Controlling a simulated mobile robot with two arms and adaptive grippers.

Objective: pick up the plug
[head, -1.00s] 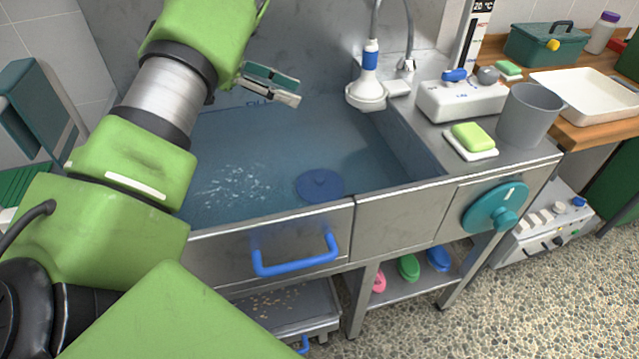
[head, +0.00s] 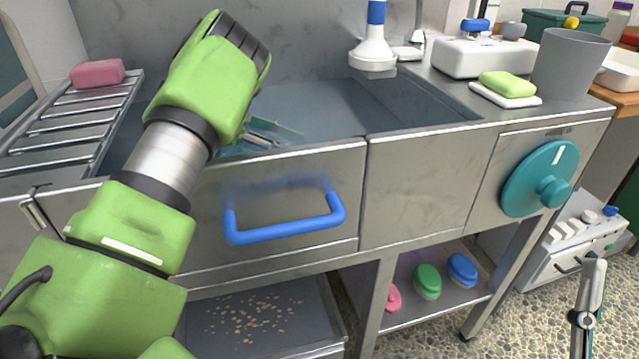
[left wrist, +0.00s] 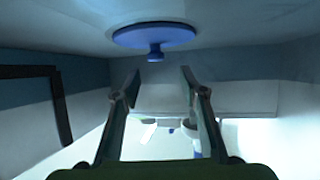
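The plug (left wrist: 155,37) is a round blue disc with a small knob, seen in the left wrist view on the tub's surface at the top of the picture. In the head view it is hidden behind the tub's front wall. My left gripper (left wrist: 160,78) is open, its two fingers apart and empty. The plug's knob shows beyond the fingertips, roughly between them, with no visible contact. In the head view the left gripper (head: 265,135) is inside the tub (head: 345,100), partly hidden by the front edge. Part of my right gripper (head: 588,315) shows at the lower right.
A blue handle (head: 285,225) is on the tub's front panel. A shower head (head: 372,52) stands at the tub's back right. A green soap (head: 508,84) and grey cup (head: 568,65) are on the right ledge. A slatted rack (head: 65,125) holds pink soap (head: 97,73) at left.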

